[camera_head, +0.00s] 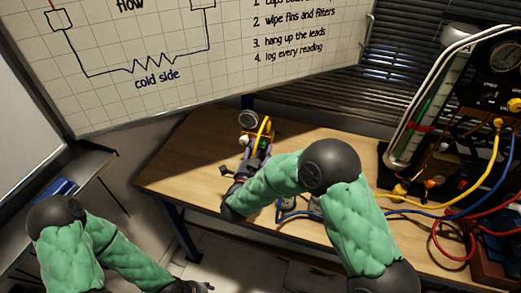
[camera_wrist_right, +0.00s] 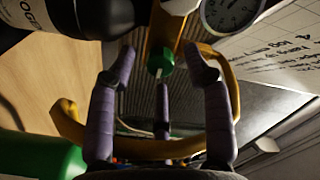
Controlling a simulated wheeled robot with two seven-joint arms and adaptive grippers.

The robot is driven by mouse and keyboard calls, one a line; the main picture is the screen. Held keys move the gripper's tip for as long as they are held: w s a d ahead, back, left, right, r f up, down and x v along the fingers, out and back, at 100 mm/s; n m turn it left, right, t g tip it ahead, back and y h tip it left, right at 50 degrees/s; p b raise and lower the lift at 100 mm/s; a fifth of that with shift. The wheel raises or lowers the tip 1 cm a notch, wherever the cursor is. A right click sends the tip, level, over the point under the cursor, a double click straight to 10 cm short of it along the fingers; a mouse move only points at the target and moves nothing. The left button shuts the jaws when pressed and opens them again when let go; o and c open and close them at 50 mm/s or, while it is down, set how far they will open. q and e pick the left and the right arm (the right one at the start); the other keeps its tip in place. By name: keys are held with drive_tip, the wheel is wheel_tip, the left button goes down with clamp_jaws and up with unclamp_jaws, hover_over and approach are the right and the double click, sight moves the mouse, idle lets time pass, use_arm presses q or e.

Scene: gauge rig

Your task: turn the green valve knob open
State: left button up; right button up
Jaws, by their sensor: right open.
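The green valve knob (camera_wrist_right: 161,63) shows in the right wrist view, at the end of a yellow-orange fitting, with a thin pale stem below it. My right gripper (camera_wrist_right: 160,75) is open, its purple fingers spread around the knob's place in that picture. I cannot tell whether any finger touches the knob. In the head view my right gripper (camera_head: 252,160) is at the small yellow rig (camera_head: 266,130), partly hidden by its own arm. My left gripper (camera_head: 197,287) barely shows at the bottom edge, away from the rig.
A round gauge (camera_wrist_right: 232,12) is beside the knob, and a dark labelled cylinder (camera_wrist_right: 105,15) is at upper left. A yellow curved bar (camera_wrist_right: 150,149) passes around the fingers. On the wooden table (camera_head: 185,150), cables (camera_head: 487,165) and a gauge panel (camera_head: 480,90) crowd the right; the left end is clear.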

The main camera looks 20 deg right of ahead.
drive_tip(key=shift+w+d, duration=0.35)
drive_tip(key=shift+w, duration=0.2)
clamp_jaws()
